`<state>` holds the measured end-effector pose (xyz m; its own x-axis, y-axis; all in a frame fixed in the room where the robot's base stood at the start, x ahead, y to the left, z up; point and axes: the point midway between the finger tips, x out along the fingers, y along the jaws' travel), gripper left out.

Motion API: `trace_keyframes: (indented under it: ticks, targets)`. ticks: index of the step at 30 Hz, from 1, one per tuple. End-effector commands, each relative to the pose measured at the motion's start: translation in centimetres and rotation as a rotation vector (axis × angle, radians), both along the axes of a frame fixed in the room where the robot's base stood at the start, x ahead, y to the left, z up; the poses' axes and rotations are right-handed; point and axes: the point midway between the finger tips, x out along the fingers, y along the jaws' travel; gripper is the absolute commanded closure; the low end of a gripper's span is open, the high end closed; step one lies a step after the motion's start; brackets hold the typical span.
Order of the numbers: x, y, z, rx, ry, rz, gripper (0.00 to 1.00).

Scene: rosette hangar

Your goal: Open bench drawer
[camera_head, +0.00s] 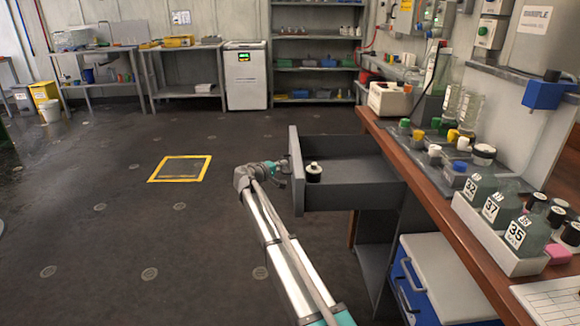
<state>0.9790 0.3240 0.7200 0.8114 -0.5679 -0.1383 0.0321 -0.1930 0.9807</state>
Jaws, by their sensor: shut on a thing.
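The grey bench drawer (352,195) stands pulled out to the left from under the brown bench top (440,190). Its front panel faces left, toward my arm. A small white container with a black cap (313,173) stands upright inside, near the front panel. My gripper (284,168) is at the outer side of the front panel, shut on the drawer's handle, which is mostly hidden behind the gripper. My arm reaches up to it from the bottom of the picture.
Numbered bottles in a white tray (490,243) and several capped jars crowd the bench top. A blue box with a white lid (437,282) stands below the bench. The dark floor left of the drawer is clear, with a yellow-outlined square (180,168) on it.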

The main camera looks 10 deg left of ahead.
Motion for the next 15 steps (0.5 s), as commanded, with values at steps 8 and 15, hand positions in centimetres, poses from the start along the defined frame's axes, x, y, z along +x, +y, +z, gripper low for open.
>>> trace_keyframes:
  ticks: [8, 15]
  targets:
    - [0.17, 0.01, 0.03, -0.001, -0.001, 0.002, 1.00]
    - [0.16, -0.08, 0.02, -0.001, -0.001, 0.001, 0.49]
